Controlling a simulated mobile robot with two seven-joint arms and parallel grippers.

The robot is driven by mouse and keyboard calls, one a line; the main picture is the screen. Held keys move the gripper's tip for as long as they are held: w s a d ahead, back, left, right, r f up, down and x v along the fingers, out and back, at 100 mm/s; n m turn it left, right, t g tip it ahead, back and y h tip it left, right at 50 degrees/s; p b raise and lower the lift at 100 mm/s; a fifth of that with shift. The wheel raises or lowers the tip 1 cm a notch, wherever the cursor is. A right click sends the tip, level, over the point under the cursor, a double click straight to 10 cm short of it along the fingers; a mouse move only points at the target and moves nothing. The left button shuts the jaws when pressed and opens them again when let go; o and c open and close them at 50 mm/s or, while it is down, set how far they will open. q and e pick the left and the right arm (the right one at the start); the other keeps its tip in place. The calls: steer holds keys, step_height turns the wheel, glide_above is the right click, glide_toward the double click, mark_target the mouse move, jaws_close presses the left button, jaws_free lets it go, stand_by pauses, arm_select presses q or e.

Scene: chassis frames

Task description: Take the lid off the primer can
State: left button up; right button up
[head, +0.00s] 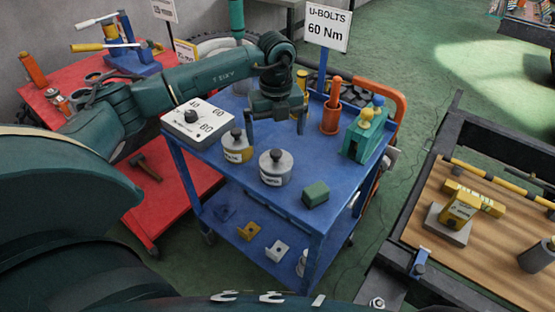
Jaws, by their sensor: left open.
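Two grey lidded cans stand on the blue cart's top (335,178). One can (275,168) has a pale label and a dark knob on its lid; the other can (237,147), to its left and farther back, has a yellow label and a dark knob too. The lettering is too small to tell for sure which is the primer can. Both lids appear seated. My left gripper (275,136) points down over the cart, just behind and above the cans. Its fingers are spread, with nothing between them. My right gripper is not seen.
A dial box (199,121) stands left of the cans, a green block (315,193) to their right. A red table (160,195) is left; a wooden bench (490,265) is right.

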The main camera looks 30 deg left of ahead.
mark_target(276, 152)
arm_select(q)
steer(key=shift+f, duration=0.8)
steer(key=f, duration=0.2)
steer(key=s+f+p, duration=0.1)
steer(key=f, duration=0.1)
steer(key=shift+d, duration=0.25)
steer(key=shift+w+f, duration=0.1)
steer(key=shift+f, duration=0.55)
steer(key=shift+c, duration=0.4)
steer(key=c, duration=0.9)
